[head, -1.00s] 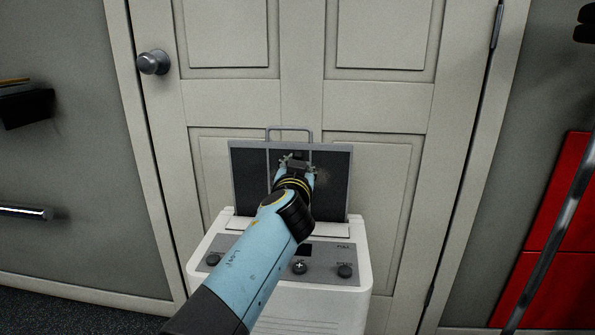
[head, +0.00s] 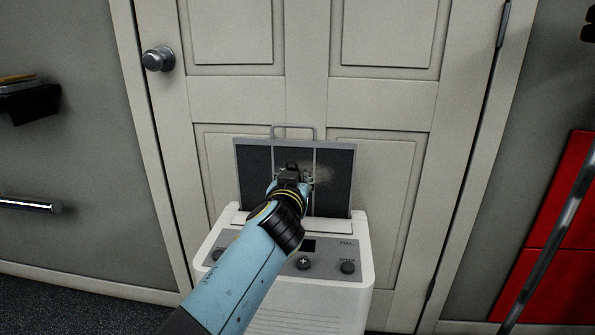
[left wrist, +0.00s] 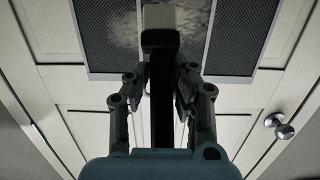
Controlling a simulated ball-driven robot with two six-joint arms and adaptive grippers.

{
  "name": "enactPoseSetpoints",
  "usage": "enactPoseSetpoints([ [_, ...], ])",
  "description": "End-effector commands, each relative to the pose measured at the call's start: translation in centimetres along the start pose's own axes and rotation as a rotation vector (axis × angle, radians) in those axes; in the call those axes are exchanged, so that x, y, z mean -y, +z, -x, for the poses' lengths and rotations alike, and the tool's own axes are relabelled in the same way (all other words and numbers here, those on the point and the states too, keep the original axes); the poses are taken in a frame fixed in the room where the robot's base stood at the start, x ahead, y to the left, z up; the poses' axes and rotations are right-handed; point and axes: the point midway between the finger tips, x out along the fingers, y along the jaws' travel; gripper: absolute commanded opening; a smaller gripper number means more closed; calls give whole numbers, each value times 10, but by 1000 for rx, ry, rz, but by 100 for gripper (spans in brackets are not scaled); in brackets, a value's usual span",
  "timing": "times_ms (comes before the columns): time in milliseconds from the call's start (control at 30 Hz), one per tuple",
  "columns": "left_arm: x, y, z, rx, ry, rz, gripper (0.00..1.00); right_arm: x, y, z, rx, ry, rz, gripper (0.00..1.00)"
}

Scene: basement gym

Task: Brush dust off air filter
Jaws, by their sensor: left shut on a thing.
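The air filter (head: 256,187), a dark mesh panel in a grey frame with a top handle, stands upright out of a white appliance (head: 216,243) in the head view. My left gripper (head: 291,183) is in front of the filter's middle, shut on a brush with a black handle (left wrist: 162,112) and pale bristles (left wrist: 158,17). The bristles overlap the mesh in the picture; I cannot tell whether they touch. My right gripper is not in view.
A closed panelled door (head: 307,105) stands behind the filter, with a round knob (head: 158,59). A dark shelf (head: 30,104) is on the left wall. Red panels (head: 565,200) and a slanted metal bar (head: 550,240) are at the right.

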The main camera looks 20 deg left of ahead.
Motion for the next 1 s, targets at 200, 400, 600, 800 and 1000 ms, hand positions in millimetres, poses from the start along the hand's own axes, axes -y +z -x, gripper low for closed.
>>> enactPoseSetpoints([
  [200, 11, 0, 0, 1, 0, 1, 0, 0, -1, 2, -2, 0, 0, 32],
  [400, 31, 0, -1, -1, 0, -1, 0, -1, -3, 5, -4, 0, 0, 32],
  [600, 38, 0, -2, -2, 0, 0, 0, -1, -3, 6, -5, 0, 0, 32],
  [800, 54, 0, -2, -2, -1, -2, 0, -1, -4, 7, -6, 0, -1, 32],
  [1000, 71, 0, -3, -2, -1, -3, 0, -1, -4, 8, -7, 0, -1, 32],
])
